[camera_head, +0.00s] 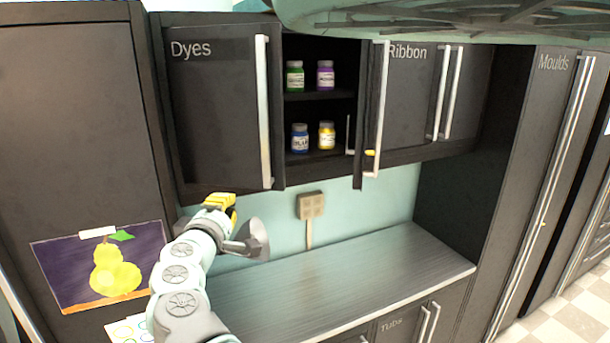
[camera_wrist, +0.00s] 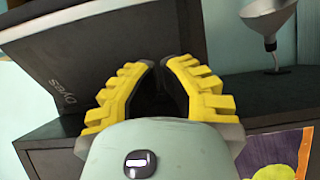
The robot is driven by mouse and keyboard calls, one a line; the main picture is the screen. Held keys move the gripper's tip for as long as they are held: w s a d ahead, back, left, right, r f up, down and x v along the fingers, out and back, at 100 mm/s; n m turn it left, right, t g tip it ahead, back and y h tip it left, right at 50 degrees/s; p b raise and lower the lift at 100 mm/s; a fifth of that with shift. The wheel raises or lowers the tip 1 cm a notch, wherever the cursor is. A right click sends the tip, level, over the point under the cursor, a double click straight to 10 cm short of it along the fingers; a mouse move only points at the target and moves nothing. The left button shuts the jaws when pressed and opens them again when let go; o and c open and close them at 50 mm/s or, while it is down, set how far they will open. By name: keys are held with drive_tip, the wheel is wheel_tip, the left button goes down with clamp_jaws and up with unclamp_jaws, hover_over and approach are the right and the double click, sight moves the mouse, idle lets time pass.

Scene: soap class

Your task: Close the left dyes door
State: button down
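The left dyes door (camera_head: 215,115) is a dark panel marked "Dyes" with a long pale vertical handle (camera_head: 263,112) near its right edge. It hangs at upper left in the head view, and its lower edge sits below the shelf opening beside it. I cannot tell how far it stands ajar. My gripper (camera_head: 222,200), with yellow fingers, is just below the door's bottom edge. In the wrist view the door (camera_wrist: 100,60) fills the upper left, its label turned, beyond my fingertips (camera_wrist: 162,62). The fingertips look close together, with a dark gap between them; contact with the door cannot be made out.
The right-hand door (camera_head: 372,115) of this cupboard stands open, seen nearly edge-on. Small jars (camera_head: 326,135) stand on the shelves. A counter (camera_head: 330,275) runs below. A pear picture (camera_head: 105,265) hangs at left. A funnel-like object (camera_wrist: 268,25) shows in the wrist view.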

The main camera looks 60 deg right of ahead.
drive_tip(key=s+d+g, duration=0.1)
drive_tip(key=s, duration=0.1)
drive_tip(key=p, duration=0.4)
approach(262, 174)
drive_tip(key=shift+d, duration=0.6)
drive_tip(key=shift+w+d+f+m+h, duration=0.1)
drive_tip(key=shift+w+d+m+h, duration=0.1)
drive_tip(key=shift+w+d, duration=0.45)
drive_tip(key=shift+w+d+f+m+h, duration=0.1)
drive_tip(key=shift+w+d+m+h, duration=0.1)
drive_tip(key=shift+w+d, duration=0.35)
drive_tip(key=shift+s+b+x, duration=0.15)
drive_tip(key=shift+b+x, duration=0.4)
drive_tip(key=shift+x, duration=0.35)
drive_tip(key=shift+s+b+x, duration=0.2)
drive_tip(key=shift+b+x, duration=0.3)
drive_tip(key=shift+x, duration=0.45)
drive_tip(key=shift+w+d, duration=0.1)
drive_tip(key=shift+d, duration=0.15)
drive_tip(key=shift+w+d+f+b, duration=0.1)
drive_tip(key=shift+w+b, duration=0.05)
drive_tip(key=shift+b, duration=0.2)
